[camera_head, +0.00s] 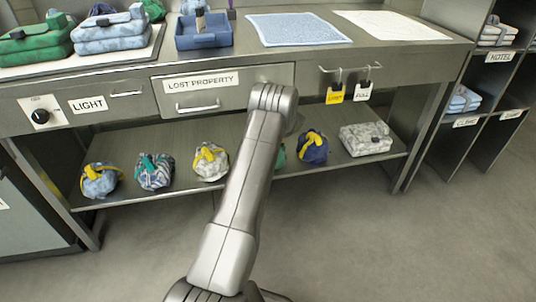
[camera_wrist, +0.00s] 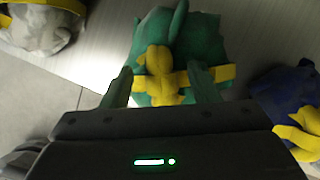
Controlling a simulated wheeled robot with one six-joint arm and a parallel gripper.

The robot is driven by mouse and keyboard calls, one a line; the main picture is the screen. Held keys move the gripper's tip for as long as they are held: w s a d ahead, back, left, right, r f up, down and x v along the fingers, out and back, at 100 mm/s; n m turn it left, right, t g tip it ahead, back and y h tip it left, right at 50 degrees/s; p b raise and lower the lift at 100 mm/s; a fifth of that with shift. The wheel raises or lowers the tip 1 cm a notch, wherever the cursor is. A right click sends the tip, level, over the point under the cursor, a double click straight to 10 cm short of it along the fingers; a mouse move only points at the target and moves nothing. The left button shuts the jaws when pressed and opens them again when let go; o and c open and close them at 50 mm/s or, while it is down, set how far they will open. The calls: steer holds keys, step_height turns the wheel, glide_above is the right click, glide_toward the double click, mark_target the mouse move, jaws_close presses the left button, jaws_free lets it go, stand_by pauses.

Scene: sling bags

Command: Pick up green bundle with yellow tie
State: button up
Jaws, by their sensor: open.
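The green bundle with the yellow tie (camera_wrist: 195,42) is at the upper middle of the wrist view, on the grey shelf. My gripper (camera_wrist: 162,82) is open, one finger at each side of the yellow knot, with the bundle ahead of and between the fingertips. I cannot tell whether the fingers touch it. In the head view only a sliver of the green bundle (camera_head: 281,157) shows on the low shelf, and my arm hides the rest. My gripper is hidden behind the arm there.
A white patterned bundle (camera_wrist: 40,28) lies to the left and a blue bundle with a yellow tie (camera_wrist: 285,95) close to the right. More bundles and a folded grey stack (camera_head: 365,139) share the low shelf (camera_head: 395,150). The workbench with the lost property drawer (camera_head: 222,88) is above.

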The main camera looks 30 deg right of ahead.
steer(key=shift+f, duration=0.15)
jaws_close()
stand_by(0.4)
